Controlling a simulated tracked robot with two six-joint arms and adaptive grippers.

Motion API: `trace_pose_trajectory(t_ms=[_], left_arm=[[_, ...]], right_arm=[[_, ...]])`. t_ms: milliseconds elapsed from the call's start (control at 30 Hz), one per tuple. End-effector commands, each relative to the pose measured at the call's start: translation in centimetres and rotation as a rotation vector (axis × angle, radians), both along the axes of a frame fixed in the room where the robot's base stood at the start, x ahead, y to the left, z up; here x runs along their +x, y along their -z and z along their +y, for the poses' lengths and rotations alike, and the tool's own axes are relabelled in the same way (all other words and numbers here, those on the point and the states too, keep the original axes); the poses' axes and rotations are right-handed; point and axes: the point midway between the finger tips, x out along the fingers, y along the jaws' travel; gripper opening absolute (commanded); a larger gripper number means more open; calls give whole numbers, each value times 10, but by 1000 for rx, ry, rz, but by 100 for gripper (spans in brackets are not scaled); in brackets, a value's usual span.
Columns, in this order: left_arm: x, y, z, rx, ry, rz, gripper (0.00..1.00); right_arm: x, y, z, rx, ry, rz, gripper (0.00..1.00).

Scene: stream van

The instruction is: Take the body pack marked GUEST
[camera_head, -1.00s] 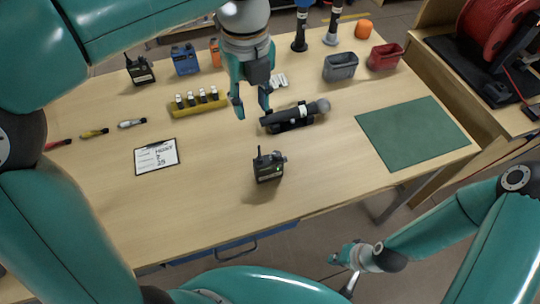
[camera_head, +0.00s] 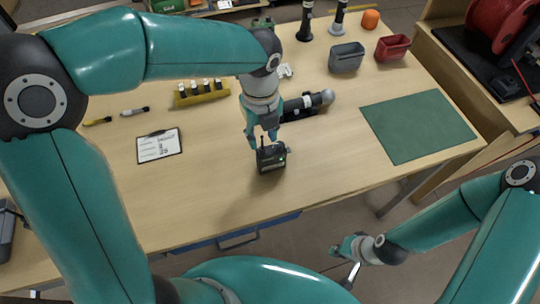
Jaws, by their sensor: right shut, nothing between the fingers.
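A dark body pack (camera_head: 271,159) with a short antenna stands upright near the front middle of the table. Its label is too small to read, so I cannot tell whether it is marked GUEST. My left gripper (camera_head: 265,142) points down right at the top of this pack, with its fingers apart on either side of the upper part. It hides some of the top, and contact is not clear. My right gripper (camera_head: 346,252) is shut and empty, off the table's front edge at the lower right.
A black microphone in a cradle (camera_head: 299,112) lies just behind the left gripper. A yellow rack (camera_head: 203,98), a clipboard (camera_head: 159,153), grey (camera_head: 346,63) and red bins (camera_head: 393,49) and a green mat (camera_head: 415,126) stand around. The front left tabletop is clear.

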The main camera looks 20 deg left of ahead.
Motion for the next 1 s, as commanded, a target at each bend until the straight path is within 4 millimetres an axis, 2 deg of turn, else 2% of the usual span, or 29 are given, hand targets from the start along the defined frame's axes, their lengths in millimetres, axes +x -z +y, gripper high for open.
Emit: trace_pose_trajectory(t_ms=[133,367,467,600,1000], left_arm=[[0,15,1,1,-1,1,37],[0,16,0,1,0,-1,37],[0,16,0,0,0,0,24],[0,16,0,0,0,0,0],[0,15,0,0,1,-1,0]], right_arm=[[0,0,0,0,0,0,0],[0,0,0,0,0,0,0],[0,0,0,0,0,0,0],[0,0,0,0,0,0,0],[0,0,0,0,0,0,0]])
